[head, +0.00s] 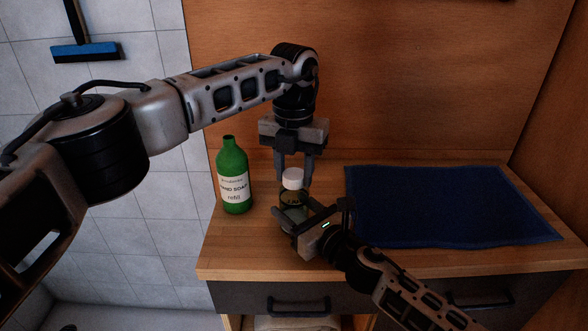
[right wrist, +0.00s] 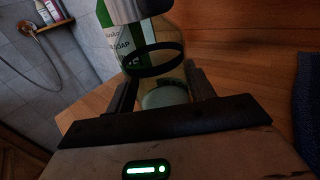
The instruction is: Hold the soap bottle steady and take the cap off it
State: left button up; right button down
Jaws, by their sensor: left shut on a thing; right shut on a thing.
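The soap bottle (head: 291,196) is a small clear one with a dark band, standing upright on the wooden counter. Its white cap (head: 292,176) sits on top, with no gap visible below it. My left gripper (head: 294,178) points down from above, its fingers shut on the cap. My right gripper (head: 297,212) comes from the front right and is shut on the lower body of the bottle, hiding part of it. In the right wrist view the bottle (right wrist: 168,72) stands between the fingers, with the cap (right wrist: 140,8) at the top edge.
A green hand soap refill bottle (head: 233,180) stands close by on the left. A dark blue towel (head: 450,205) lies flat on the right of the counter (head: 240,262). A wooden panel (head: 400,90) rises behind. A drawer with a black handle (head: 298,306) is below the front edge.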

aim_at(294, 174)
pick_arm(q)
jog(key=n, duration=1.1)
pick_arm(e)
jog(key=shift+f, duration=0.1)
pick_arm(q)
jog(key=shift+r, duration=0.2)
jog(key=shift+r, duration=0.95)
jog(key=shift+r, duration=2)
pick_arm(e)
jog(key=shift+c, duration=2.3)
grip_release()
